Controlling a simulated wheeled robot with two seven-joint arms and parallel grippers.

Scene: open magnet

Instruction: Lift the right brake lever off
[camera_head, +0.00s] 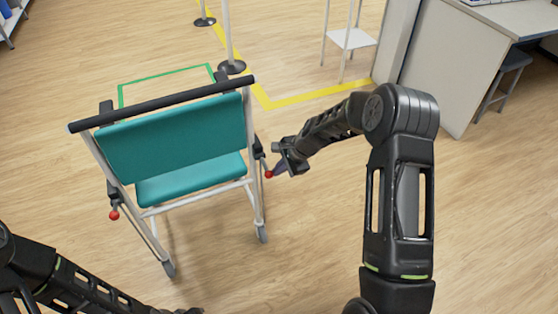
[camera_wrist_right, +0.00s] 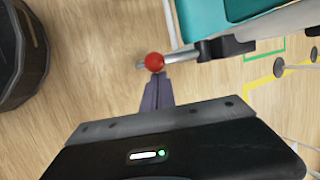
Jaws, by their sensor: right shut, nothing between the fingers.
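The teal wheeled chair (camera_head: 175,137) stands at left centre, its black push bar towards me. Its right brake lever ends in a red knob (camera_head: 268,174), low at the chair's right side. In the right wrist view the knob (camera_wrist_right: 154,62) sits on a short metal rod from a black bracket (camera_wrist_right: 225,47). My right gripper (camera_head: 274,171) is at this knob; its fingers (camera_wrist_right: 157,90) are shut and empty, with the tips just against or just under the knob. I cannot tell if they touch. My left gripper (camera_head: 188,310) barely shows at the bottom edge.
The left brake lever's red knob (camera_head: 114,215) is on the chair's other side. Behind the chair are a post on a round base (camera_head: 232,67) and yellow floor tape (camera_head: 310,98). A desk (camera_head: 455,65) and a stool (camera_head: 505,75) stand right. The floor around the chair is clear.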

